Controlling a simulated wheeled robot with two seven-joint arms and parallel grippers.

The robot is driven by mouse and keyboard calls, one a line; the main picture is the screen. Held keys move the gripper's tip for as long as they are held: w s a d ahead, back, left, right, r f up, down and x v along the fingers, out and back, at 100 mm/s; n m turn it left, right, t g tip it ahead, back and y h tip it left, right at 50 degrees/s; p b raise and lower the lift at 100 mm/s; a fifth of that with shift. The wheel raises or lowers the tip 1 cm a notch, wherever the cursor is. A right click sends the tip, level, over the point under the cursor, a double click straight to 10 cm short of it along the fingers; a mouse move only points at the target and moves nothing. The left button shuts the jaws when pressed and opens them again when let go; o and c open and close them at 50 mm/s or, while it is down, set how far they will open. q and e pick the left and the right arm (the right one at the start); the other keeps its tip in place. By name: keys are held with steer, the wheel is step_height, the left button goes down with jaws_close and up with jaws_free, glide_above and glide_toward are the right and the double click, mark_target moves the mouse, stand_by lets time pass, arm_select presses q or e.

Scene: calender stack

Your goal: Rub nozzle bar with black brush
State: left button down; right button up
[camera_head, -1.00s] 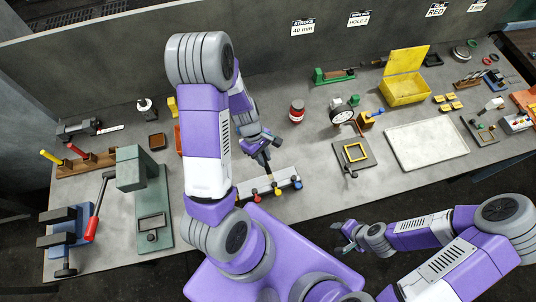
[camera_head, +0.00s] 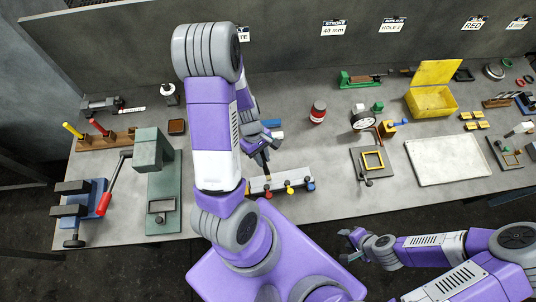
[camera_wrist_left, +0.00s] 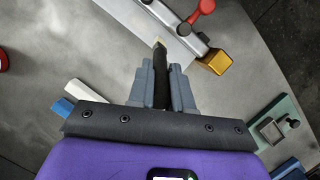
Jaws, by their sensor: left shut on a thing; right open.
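The nozzle bar (camera_head: 300,178) is a long pale block with small coloured knobs along its near side, at the bench's front edge in the head view. In the left wrist view the bar (camera_wrist_left: 152,12) runs across the top, with a red and a gold knob beside it. My left gripper (camera_head: 265,147) is shut on the black brush (camera_wrist_left: 160,85), a dark handle with a tan tip. The tip points at the bar's left part; I cannot tell whether it touches. My right gripper (camera_head: 350,241) is open and empty, off the bench's front.
A green press (camera_head: 163,195) with a red-handled lever stands left of my left arm. A red jar (camera_head: 318,112) and a round gauge (camera_head: 362,119) stand behind the bar.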

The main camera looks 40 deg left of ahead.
arm_select(q)
steer(key=w+d+p, duration=0.1)
steer(key=w+d, duration=0.4)
steer(key=w, duration=0.2)
steer(key=shift+p, duration=0.4)
stand_by(0.6)
step_height(320, 180, up, 6)
steer(key=p, duration=0.3)
stand_by(0.5)
